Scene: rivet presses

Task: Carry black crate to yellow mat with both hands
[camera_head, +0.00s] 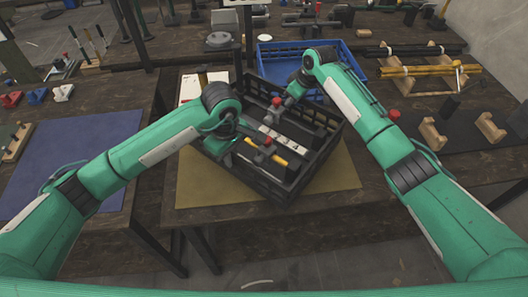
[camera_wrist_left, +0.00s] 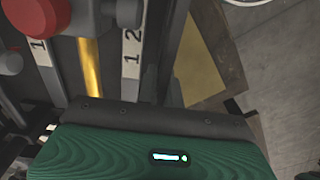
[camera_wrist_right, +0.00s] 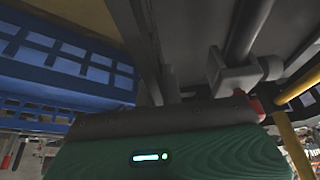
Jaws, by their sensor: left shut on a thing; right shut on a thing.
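The black crate (camera_head: 252,178) is at the middle of the head view, turned askew over the yellow mat (camera_head: 338,180). Mat shows on its left, front and right sides. I cannot tell whether the crate's base touches the mat. My left gripper (camera_head: 236,138) is shut at the crate's left side, and my right gripper (camera_head: 291,95) is shut at its far right side. The exact grip spots are partly hidden by my wrists. Inside are dark tools with red knobs, yellow bars and a white numbered strip (camera_wrist_left: 132,50).
A blue crate (camera_head: 357,60) stands close behind; it also shows in the right wrist view (camera_wrist_right: 62,62). A blue mat (camera_head: 85,160) lies on the left table. On the right, yellow rods (camera_head: 420,70) rest on wooden stands. The yellow mat's front right is bare.

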